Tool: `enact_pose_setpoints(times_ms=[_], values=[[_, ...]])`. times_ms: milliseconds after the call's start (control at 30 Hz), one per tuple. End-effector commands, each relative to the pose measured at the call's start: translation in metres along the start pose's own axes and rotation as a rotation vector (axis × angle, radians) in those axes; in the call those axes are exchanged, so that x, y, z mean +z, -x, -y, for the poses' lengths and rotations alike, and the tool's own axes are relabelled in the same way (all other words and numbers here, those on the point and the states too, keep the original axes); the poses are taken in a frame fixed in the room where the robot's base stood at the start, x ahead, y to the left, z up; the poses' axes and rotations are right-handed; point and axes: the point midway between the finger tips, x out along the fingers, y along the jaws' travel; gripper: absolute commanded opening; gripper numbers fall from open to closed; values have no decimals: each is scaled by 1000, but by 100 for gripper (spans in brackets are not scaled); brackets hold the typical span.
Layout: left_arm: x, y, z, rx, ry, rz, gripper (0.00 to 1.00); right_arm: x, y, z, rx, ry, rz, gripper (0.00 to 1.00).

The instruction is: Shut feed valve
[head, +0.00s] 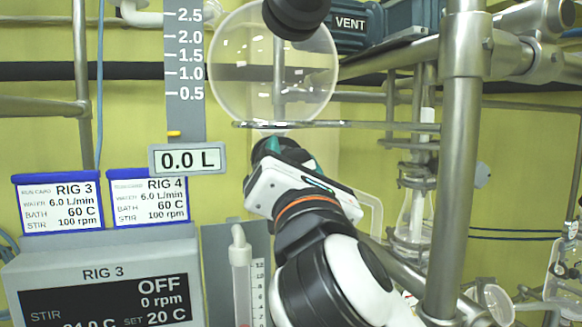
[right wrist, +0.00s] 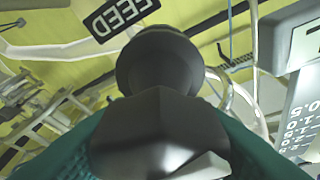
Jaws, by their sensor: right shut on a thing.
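My right gripper (head: 280,154) is just below the round glass vessel (head: 236,88) in the head view. Its teal fingers are shut on a dark grey valve handle, the feed valve (right wrist: 160,125), which fills the middle of the right wrist view. A black FEED label (right wrist: 118,17) shows upside down beside it. In the head view the gripper and arm mostly hide the valve, and I cannot tell its turn position. My left gripper is not in view.
A level scale (head: 184,70) with a 0.0 L readout (head: 187,159) stands left of the vessel. A RIG 3 stirrer box (head: 100,268) reads OFF. Two run cards hang above it. A thick metal post (head: 455,170) and rails stand to the right. A VENT label (head: 350,23) is at the top.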

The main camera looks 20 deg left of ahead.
Motion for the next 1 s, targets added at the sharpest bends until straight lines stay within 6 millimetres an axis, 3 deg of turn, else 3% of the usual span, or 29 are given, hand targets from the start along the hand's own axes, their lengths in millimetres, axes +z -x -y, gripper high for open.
enact_pose_setpoints(times_ms=[400,933,967,1000], values=[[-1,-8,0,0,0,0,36,0,0,-2,77,-186,-2,22],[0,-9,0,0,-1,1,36,0,0,-2,88,-213,-2,22],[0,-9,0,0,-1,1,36,0,0,-2,88,-213,-2,46],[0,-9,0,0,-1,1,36,0,0,-2,88,-213,-2,53]])
